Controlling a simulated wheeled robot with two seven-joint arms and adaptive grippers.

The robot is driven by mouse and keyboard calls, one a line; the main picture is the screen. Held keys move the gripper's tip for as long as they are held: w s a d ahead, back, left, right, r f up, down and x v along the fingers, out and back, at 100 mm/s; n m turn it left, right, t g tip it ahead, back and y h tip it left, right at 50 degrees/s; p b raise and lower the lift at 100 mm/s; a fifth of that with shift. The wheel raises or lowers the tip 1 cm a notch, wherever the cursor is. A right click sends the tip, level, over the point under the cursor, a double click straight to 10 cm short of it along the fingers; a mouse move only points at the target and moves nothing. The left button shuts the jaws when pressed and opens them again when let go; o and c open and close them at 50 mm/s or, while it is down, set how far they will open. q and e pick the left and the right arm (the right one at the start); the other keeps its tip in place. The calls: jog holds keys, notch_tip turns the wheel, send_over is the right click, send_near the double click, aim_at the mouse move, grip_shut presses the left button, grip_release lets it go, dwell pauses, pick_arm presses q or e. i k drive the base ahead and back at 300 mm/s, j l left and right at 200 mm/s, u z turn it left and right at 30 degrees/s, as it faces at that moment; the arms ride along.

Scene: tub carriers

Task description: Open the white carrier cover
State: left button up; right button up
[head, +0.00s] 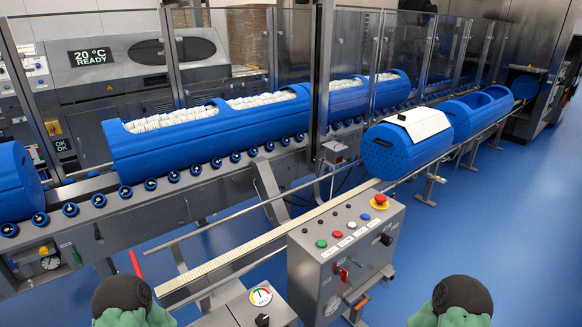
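The white carrier cover (424,122) lies over the top of a blue tub carrier (392,152) right of centre. It looks closed, with a small dark part near its left side. The carrier has a perforated round end facing me and rests on the right-hand rails. My two green and black arm parts show at the bottom edge, left and right, well apart from the carrier. I see no gripper fingers in the head view.
An open blue carrier (478,112) sits just behind the covered one. A control box (345,250) with buttons stands in front. Blue carriers full of white items (215,128) line the roller conveyor, behind clear guard panels. Blue floor is free at right.

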aim_at(428, 126)
jog(key=i+l+z, duration=0.6)
jog(key=i+l, duration=0.25)
jog(key=i+l+z, duration=0.25)
jog(key=i, duration=0.3)
jog(key=i+l+z, duration=0.3)
jog(key=i, duration=0.2)
jog(key=i+z, duration=0.3)
jog(key=i, duration=0.2)
jog(key=i+u, duration=0.5)
jog(key=i+l+u, duration=0.3)
jog(key=u, duration=0.2)
jog(key=i+l+u, duration=0.45)
jog(key=k+j, duration=0.05)
